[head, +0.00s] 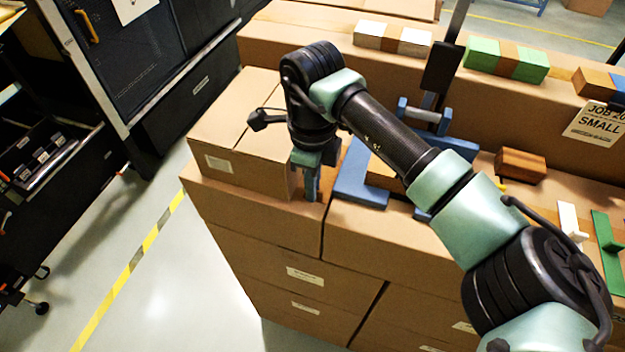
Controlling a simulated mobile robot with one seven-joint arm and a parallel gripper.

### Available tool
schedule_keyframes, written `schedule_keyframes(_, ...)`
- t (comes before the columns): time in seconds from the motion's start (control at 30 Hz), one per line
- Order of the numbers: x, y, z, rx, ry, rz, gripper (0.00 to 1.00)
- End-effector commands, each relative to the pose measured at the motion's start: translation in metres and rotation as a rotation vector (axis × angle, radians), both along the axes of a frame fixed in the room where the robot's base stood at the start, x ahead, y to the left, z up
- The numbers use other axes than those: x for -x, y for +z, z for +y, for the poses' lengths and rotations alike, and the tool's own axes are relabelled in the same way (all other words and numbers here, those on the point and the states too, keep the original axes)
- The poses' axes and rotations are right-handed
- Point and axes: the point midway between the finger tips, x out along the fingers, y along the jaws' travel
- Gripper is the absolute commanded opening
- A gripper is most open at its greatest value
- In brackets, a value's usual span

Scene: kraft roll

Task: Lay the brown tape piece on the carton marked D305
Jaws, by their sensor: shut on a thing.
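My gripper (312,188) points down at the right edge of a brown carton on the left of the stack. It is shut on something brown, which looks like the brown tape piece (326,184). The fingers hide most of the piece, so its shape and whether it touches the surface below cannot be told. The carton next to the gripper (230,130) has a centre seam on top and a white label on its front. That label is too small to read, so I cannot tell which carton is marked D305.
A blue angled bracket (362,178) lies just right of the gripper. A brown block (520,164), white piece (568,220) and green piece (606,245) are farther right. Taped blocks and a "SMALL" job sign (597,122) are behind. Black cabinets (150,60) stand left; the floor between is clear.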

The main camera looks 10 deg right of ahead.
Motion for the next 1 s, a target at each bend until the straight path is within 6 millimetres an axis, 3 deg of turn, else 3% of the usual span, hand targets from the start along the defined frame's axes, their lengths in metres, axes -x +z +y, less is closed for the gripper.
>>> schedule_keyframes(0.2,0.000,-0.005,0.000,-0.001,0.000,0.001,0.00)
schedule_keyframes(0.23,0.000,-0.003,0.000,-0.001,0.000,0.001,0.14)
schedule_keyframes(0.37,0.000,-0.003,0.000,-0.001,0.000,0.001,0.37)
schedule_keyframes(0.77,0.000,0.003,0.000,0.000,0.000,0.000,0.38)
schedule_keyframes(1.0,-0.001,0.043,0.000,0.003,0.001,-0.005,0.38)
